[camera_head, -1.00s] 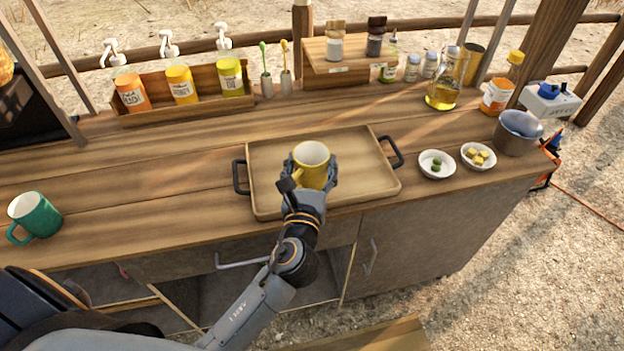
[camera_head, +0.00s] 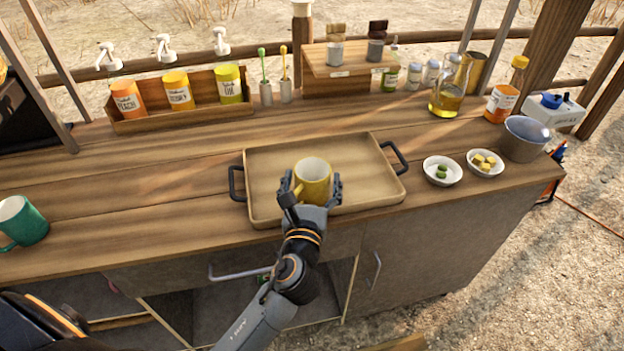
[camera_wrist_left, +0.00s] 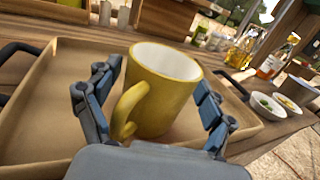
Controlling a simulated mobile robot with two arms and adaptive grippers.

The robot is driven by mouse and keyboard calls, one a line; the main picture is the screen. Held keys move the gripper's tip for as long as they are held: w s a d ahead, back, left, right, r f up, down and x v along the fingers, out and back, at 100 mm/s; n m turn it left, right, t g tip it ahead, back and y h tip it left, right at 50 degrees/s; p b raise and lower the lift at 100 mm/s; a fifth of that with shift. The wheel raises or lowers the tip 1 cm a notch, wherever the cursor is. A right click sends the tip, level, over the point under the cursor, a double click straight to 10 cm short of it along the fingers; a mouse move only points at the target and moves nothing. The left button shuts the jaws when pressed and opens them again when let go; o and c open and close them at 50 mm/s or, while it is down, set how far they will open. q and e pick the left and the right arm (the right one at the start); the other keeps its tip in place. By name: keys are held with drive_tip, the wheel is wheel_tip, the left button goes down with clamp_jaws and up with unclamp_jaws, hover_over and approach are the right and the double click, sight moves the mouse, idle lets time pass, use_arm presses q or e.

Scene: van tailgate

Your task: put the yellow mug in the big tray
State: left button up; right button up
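The yellow mug (camera_head: 312,181) stands upright on the bare floor of the big wooden tray (camera_head: 362,165), near its front middle. My left gripper (camera_head: 312,188) reaches in from the front, with one finger on each side of the mug. In the left wrist view the mug (camera_wrist_left: 165,92) is between the fingers of the left gripper (camera_wrist_left: 158,88), its handle towards the palm. Narrow gaps show beside the mug, so the fingers look open around it. The mug's base is partly hidden by the gripper. My right gripper is not in view.
A green mug (camera_head: 22,222) stands at the counter's left. Two small white bowls (camera_head: 442,171) and a grey pot (camera_head: 525,138) are right of the tray. A jar rack (camera_head: 150,124), a raised shelf (camera_head: 345,62) and bottles line the back.

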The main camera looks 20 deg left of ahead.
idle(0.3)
use_arm(q)
drive_tip(key=shift+r, duration=0.15)
drive_tip(key=b+v, duration=0.1)
drive_tip(key=v, duration=1.1)
